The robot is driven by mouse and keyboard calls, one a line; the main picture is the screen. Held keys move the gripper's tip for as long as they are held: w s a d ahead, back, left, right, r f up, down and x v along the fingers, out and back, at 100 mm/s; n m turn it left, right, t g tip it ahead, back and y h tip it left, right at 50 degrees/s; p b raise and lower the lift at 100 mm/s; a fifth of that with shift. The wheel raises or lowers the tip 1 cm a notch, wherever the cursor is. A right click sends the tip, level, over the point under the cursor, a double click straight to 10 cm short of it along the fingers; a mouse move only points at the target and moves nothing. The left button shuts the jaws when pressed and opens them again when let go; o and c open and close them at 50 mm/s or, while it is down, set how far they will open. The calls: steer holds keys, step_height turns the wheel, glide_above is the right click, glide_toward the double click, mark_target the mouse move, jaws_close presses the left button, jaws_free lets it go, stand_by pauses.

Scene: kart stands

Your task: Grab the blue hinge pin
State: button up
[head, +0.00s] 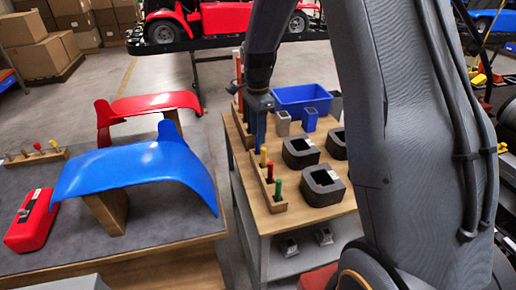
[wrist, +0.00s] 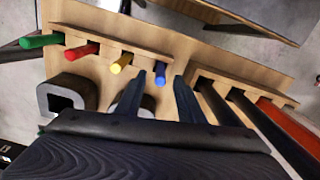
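The blue hinge pin (wrist: 160,74) stands in a slotted wooden rack (wrist: 118,42) in the wrist view. My gripper (wrist: 160,84) is open. Its two dark fingers lie on either side of the blue pin in the picture, with the pin's end showing between the fingertips. I cannot tell whether either finger touches it.
A yellow pin (wrist: 122,63), a red pin (wrist: 82,50) and a green pin (wrist: 41,41) stand in the same rack. Dark hollow blocks (head: 323,186) and a blue bin (head: 302,97) share the wooden cart top. A bench with a blue fender (head: 137,163) stands left, across a gap.

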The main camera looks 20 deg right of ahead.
jaws_close()
steer(key=shift+r, duration=0.15)
